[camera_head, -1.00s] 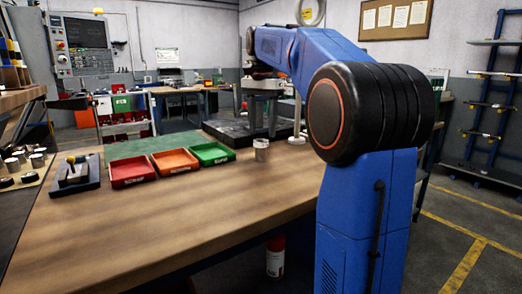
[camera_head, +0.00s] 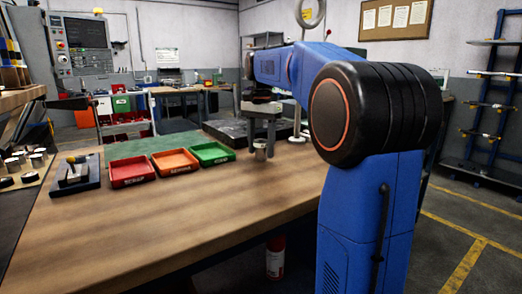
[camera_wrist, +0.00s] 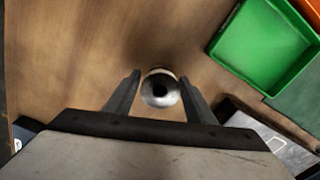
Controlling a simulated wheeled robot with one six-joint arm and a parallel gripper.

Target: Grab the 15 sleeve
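A short silvery metal sleeve (camera_head: 260,154) stands upright on the wooden bench, right of the green tray. The wrist view shows the sleeve (camera_wrist: 160,90) from above, with a dark round bore. No number is readable on it. My gripper (camera_head: 260,150) is lowered over it with one finger on each side. In the wrist view my gripper (camera_wrist: 160,76) is open, with gaps visible between both fingers and the sleeve. I cannot tell exactly how low the fingertips are.
Red (camera_head: 132,181), orange (camera_head: 174,169) and green (camera_head: 211,160) trays stand in a row left of the sleeve. A dark plate (camera_head: 228,131) lies behind, and a small pale round part (camera_head: 297,139) sits to the right. The bench front (camera_head: 170,225) is clear.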

